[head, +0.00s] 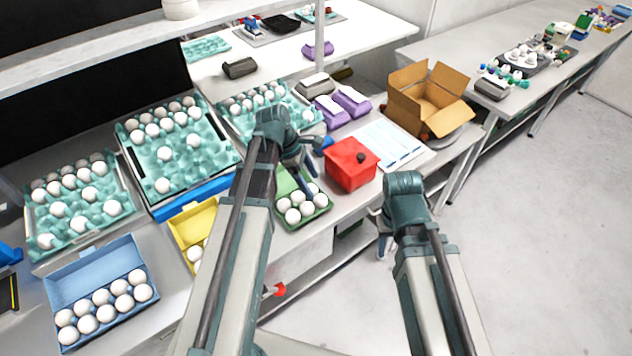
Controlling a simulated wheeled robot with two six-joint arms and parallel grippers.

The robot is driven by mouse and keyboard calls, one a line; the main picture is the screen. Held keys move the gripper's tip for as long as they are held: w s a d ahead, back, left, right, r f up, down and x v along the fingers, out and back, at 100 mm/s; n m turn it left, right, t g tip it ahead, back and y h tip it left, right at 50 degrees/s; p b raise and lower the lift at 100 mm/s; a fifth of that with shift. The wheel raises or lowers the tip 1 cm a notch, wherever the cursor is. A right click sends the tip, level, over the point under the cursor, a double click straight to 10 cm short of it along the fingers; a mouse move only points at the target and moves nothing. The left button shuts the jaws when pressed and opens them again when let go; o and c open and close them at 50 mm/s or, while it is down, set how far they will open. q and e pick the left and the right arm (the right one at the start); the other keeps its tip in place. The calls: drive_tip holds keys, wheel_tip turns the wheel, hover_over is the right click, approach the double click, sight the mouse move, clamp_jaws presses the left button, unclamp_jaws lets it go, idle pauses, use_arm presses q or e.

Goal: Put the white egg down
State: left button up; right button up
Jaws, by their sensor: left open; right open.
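Several white eggs (292,216) sit in the green carton (287,183) at the front edge of the table, in the middle of the head view. My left gripper (300,166) is open at the carton's back part, just behind these eggs. My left arm hides part of the carton and gripper, and I cannot tell whether the fingers touch an egg. I see no egg held in the jaws. My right gripper (382,238) is open and empty, low beyond the table's front edge and partly hidden by its own arm.
Teal trays (98,228) of white eggs fill the left and back. A blue carton (82,282) with eggs and a yellow carton (192,222) stand left of my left arm. A red box (350,166) and an open cardboard box (408,98) stand right.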

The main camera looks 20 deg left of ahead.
use_arm(q)
drive_tip(key=p+v, duration=0.4)
drive_tip(key=v, duration=0.2)
drive_tip(key=s+d+m+y, duration=0.3)
drive_tip(key=s+d+m, duration=0.3)
drive_tip(key=m, duration=0.5)
drive_tip(key=s+d+f+m+y, duration=0.1)
drive_tip(key=s+d+m+y, duration=0.1)
drive_tip(key=s+d+m, duration=0.5)
drive_tip(key=d+m, duration=0.2)
drive_tip(key=m, duration=0.3)
drive_tip(key=shift+s+f+g+y, duration=0.3)
drive_tip(key=shift+s+f+y, duration=0.05)
drive_tip(key=shift+y, duration=0.05)
use_arm(e)
wheel_tip(320, 180, up, 5)
drive_tip(key=shift+r, duration=0.2)
use_arm(q)
drive_tip(key=shift+f+b, duration=0.9)
drive_tip(key=shift+f, duration=0.1)
use_arm(e)
wheel_tip(320, 180, down, 2)
